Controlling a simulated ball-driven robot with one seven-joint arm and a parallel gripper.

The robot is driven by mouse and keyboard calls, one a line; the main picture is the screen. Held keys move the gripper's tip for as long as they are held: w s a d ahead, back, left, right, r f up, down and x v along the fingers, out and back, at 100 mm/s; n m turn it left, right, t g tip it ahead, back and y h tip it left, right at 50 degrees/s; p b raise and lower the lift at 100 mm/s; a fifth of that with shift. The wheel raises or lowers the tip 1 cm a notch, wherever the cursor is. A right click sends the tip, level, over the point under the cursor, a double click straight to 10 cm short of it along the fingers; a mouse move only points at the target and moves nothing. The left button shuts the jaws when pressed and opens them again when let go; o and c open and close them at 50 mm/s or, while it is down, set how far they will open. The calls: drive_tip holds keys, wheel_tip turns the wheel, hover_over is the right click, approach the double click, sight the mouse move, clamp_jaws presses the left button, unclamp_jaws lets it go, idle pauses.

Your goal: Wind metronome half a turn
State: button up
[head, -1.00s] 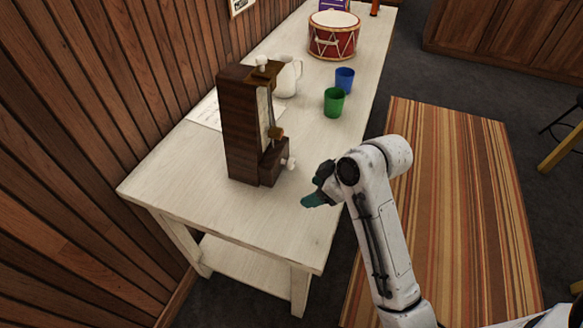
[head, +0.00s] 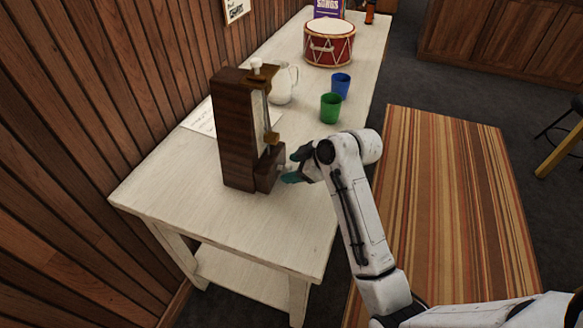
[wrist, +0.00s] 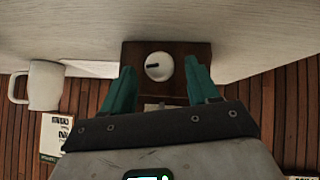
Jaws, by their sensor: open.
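The metronome (head: 233,130) is a tall dark wooden case standing upright on the pale table. Its white winding knob (wrist: 159,66) shows in the wrist view on a dark wooden face, with a short dark line on it. In the head view the knob is mostly hidden by my gripper. My gripper (head: 289,176) has teal fingers and is at the metronome's lower right side. In the wrist view the open fingers (wrist: 162,84) stand to the left and right of the knob, with gaps on both sides. I cannot tell how deep the fingertips reach past it.
On the table (head: 180,195) behind the metronome are a white jug (head: 282,88), a green cup (head: 330,108), a blue cup (head: 341,86) and a red drum (head: 329,47). A paper sheet (head: 201,119) lies by the wooden wall. The table's near end is clear.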

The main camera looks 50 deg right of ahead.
drive_tip(key=shift+w+f, duration=0.4)
drive_tip(key=shift+w, duration=0.05)
drive_tip(key=shift+c, duration=0.4)
drive_tip(key=c, duration=0.9)
